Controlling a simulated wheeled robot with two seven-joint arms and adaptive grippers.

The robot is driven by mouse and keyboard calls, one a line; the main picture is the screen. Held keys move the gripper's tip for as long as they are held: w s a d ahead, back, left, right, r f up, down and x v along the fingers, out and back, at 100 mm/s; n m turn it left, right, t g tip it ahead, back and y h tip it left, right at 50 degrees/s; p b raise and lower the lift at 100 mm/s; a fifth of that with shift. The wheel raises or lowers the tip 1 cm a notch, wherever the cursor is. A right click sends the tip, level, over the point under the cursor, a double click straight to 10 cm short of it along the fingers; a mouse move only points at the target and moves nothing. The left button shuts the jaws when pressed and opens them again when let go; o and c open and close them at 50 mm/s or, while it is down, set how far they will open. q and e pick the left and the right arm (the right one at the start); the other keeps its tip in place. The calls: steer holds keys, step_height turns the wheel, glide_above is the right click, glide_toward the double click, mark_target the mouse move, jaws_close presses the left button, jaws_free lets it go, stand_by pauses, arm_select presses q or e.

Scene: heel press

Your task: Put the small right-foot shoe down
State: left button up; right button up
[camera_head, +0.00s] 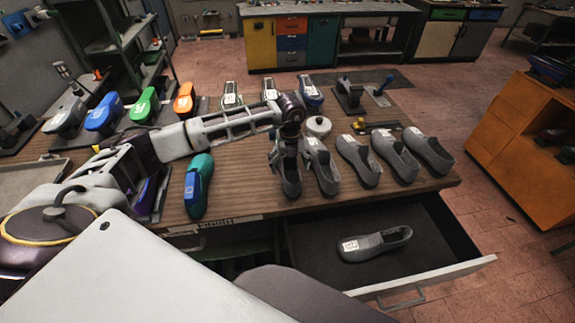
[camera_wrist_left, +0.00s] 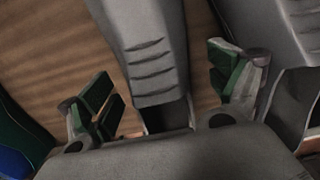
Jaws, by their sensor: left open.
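Several grey shoes stand in a row along the table's front edge. I cannot tell by sight which is the small right-foot one. My left gripper (camera_head: 285,153) is at the leftmost grey shoe (camera_head: 291,181) of that row, over its far end. In the left wrist view the fingers of my left gripper (camera_wrist_left: 166,88) are spread apart, with a grey shoe (camera_wrist_left: 152,50) between them and a gap on each side. Another grey shoe (camera_head: 375,244) lies in the open drawer. My right gripper is not in view.
The open drawer (camera_head: 440,262) juts out below the table's front edge. The neighbouring grey shoe (camera_head: 323,170) stands close on the right. A white round pot (camera_head: 319,126) stands just behind the row.

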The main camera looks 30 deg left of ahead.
mark_target(289, 170)
arm_select(q)
steer(key=c, duration=1.5)
steer(key=shift+r, duration=0.15)
step_height(289, 170, up, 10)
steer(key=b, duration=0.1)
steer(key=shift+b, duration=0.35)
